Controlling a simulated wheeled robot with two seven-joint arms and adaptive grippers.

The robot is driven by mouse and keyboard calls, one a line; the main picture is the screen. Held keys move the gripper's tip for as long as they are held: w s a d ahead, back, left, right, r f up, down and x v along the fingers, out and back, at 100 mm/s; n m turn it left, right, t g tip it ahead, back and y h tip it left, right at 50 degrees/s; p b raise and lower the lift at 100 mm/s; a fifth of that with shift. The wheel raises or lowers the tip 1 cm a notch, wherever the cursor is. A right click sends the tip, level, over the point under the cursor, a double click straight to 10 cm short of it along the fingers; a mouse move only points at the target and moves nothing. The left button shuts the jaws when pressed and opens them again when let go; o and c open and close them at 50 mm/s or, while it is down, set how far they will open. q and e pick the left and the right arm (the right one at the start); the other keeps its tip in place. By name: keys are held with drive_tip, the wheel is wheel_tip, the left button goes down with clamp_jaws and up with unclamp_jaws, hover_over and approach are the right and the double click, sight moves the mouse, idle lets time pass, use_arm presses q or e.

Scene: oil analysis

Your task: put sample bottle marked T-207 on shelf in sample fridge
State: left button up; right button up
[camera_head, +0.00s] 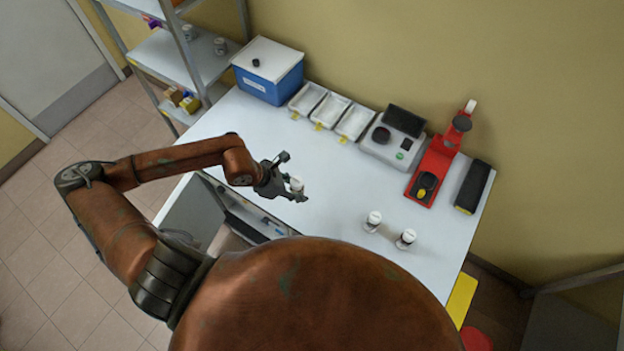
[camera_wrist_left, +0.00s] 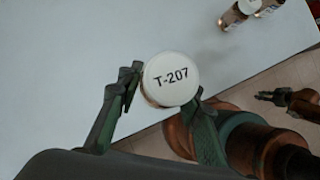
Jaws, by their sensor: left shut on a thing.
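My left gripper (camera_head: 282,178) is shut on the sample bottle marked T-207 (camera_head: 296,184), above the left part of the white table. In the left wrist view the bottle's white cap (camera_wrist_left: 170,78) faces the camera and reads T-207, between the two fingers (camera_wrist_left: 160,100). A grey open-fronted unit (camera_head: 195,212) shows below the table's front left edge, partly hidden by my arm and body; it may be the sample fridge, and I cannot make out its shelf. In the left wrist view, what looks like my right gripper (camera_wrist_left: 272,97) is small, its jaws unclear.
Two other white-capped bottles (camera_head: 373,221) (camera_head: 406,239) stand at the table's front right. A blue box with a white lid (camera_head: 268,84), white trays (camera_head: 306,99), a grey instrument (camera_head: 393,148) and a red stand (camera_head: 428,182) line the back. The middle of the table (camera_head: 335,180) is clear.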

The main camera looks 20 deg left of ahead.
use_arm(q)
drive_tip(key=shift+r+n, duration=0.3)
drive_tip(key=shift+r, duration=0.05)
drive_tip(key=w+a+f+p, duration=0.1)
drive_tip(key=w+f, duration=0.1)
drive_tip(key=w, duration=0.2)
drive_tip(key=w+a+f+p, duration=0.1)
drive_tip(key=w+a+f, duration=0.1)
drive_tip(key=w+f, duration=0.1)
drive_tip(key=w+a+f+p, duration=0.1)
drive_tip(key=w+a+f, duration=0.1)
drive_tip(key=w+f, duration=0.1)
drive_tip(key=shift+w+a+f, duration=0.15)
drive_tip(key=shift+w, duration=0.25)
drive_tip(key=shift+w+a+f, duration=0.1)
drive_tip(key=shift+w, duration=0.3)
drive_tip(key=shift+w+a+f, duration=0.15)
drive_tip(key=shift+w+f, duration=0.2)
drive_tip(key=shift+f, duration=0.15)
wheel_tip(320, 180, down, 3)
drive_tip(key=shift+w+r+p, duration=0.1)
drive_tip(key=shift+w+p, duration=0.05)
drive_tip(key=shift+p, duration=0.65)
drive_tip(key=shift+a+f, duration=0.1)
drive_tip(key=shift+f, duration=0.2)
